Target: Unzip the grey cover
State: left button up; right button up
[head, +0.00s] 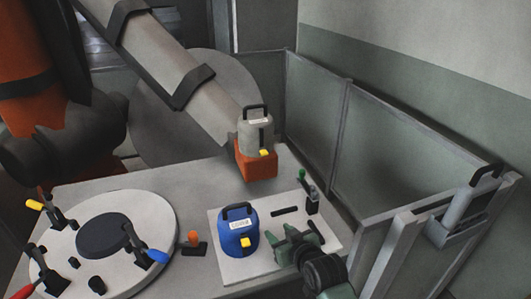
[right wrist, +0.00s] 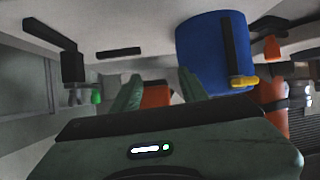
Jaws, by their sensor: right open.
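The grey cover (head: 256,139) is a small upright cylinder with a black handle on top, a white label and a yellow tab (head: 264,153) low on its front. I cannot make out the grey cover there. My left gripper is not in view.
A blue cover (head: 238,232) with a similar handle and yellow tab stands on the white plate (head: 232,270), left of my right gripper. A green-knobbed clamp (head: 309,194) stands behind. A round mould (head: 150,210) with clamps is at left. Grey panels (head: 395,150) bound the right side.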

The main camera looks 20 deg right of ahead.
aim_at(265, 154)
jog(key=shift+w+d+r+m+t+h+p, duration=0.3)
jog(key=shift+w+r+t, duration=0.6)
jog(key=shift+w+r, duration=1.9)
jog(key=shift+w+d+r+m+t+y+p, duration=0.15)
jog(key=shift+w+d+r+t, duration=0.7)
jog(key=shift+w, duration=3.3)
jog(key=shift+w+r+m+t+h+p, duration=0.2)
jog(key=shift+w+r+t, duration=0.75)
jog(key=shift+w+r, duration=2.15)
jog(key=shift+w+f, duration=0.4)
grip_shut()
